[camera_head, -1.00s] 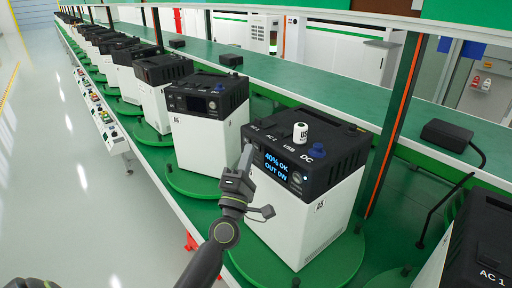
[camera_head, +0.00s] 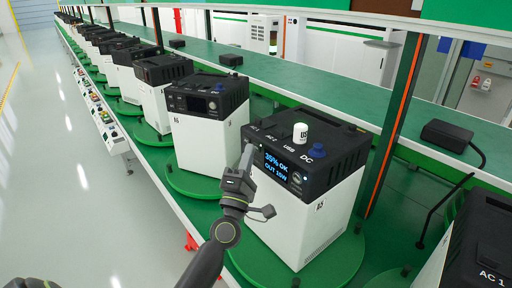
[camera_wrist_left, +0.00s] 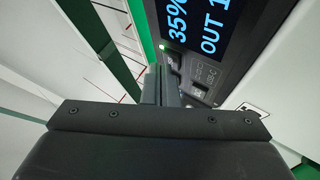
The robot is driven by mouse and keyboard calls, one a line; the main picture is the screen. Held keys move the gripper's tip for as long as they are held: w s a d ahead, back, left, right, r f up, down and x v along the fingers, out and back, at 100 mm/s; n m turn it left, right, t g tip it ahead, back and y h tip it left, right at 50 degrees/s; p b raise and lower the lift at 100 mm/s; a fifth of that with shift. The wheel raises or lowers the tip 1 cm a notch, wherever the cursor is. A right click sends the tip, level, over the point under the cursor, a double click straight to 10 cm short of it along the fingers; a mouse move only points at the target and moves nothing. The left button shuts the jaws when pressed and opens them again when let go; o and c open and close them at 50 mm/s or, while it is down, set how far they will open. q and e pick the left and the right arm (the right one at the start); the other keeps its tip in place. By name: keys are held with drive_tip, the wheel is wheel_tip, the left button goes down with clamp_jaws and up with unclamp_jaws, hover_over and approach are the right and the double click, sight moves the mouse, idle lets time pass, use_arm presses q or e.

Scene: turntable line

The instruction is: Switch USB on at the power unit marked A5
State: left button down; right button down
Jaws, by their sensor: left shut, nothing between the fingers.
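The near power unit (camera_head: 300,220) is a white box with a black top, standing on a green turntable disc. A small label on its side seems to read A5. Its screen (camera_head: 276,167) reads about 35% OK with an OUT value near 18W. The screen also shows in the left wrist view (camera_wrist_left: 205,25), with a small lit green light (camera_wrist_left: 162,46) beside it. My left gripper (camera_head: 247,150) is shut and empty, its tips at the front panel's left end; contact cannot be told. The tips (camera_wrist_left: 161,82) also show in the left wrist view, near small ports. My right gripper is out of view.
A similar unit (camera_head: 207,140) stands to the left, another (camera_head: 490,235) at right. An orange-edged post (camera_head: 392,125) rises close behind. Open floor lies left.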

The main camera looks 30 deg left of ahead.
use_arm(q)
drive_tip(key=shift+s+a, duration=0.2)
drive_tip(key=shift+s, duration=0.35)
drive_tip(key=shift+s+a+p, duration=0.15)
drive_tip(key=shift+s+a, duration=0.15)
drive_tip(key=shift+s, duration=0.45)
drive_tip(key=shift+s+a+p, duration=0.15)
drive_tip(key=shift+s+a, duration=0.2)
drive_tip(key=shift+s, duration=0.45)
drive_tip(key=shift+s+a+p, duration=0.15)
drive_tip(key=shift+s+a, duration=0.15)
drive_tip(key=shift+s, duration=0.45)
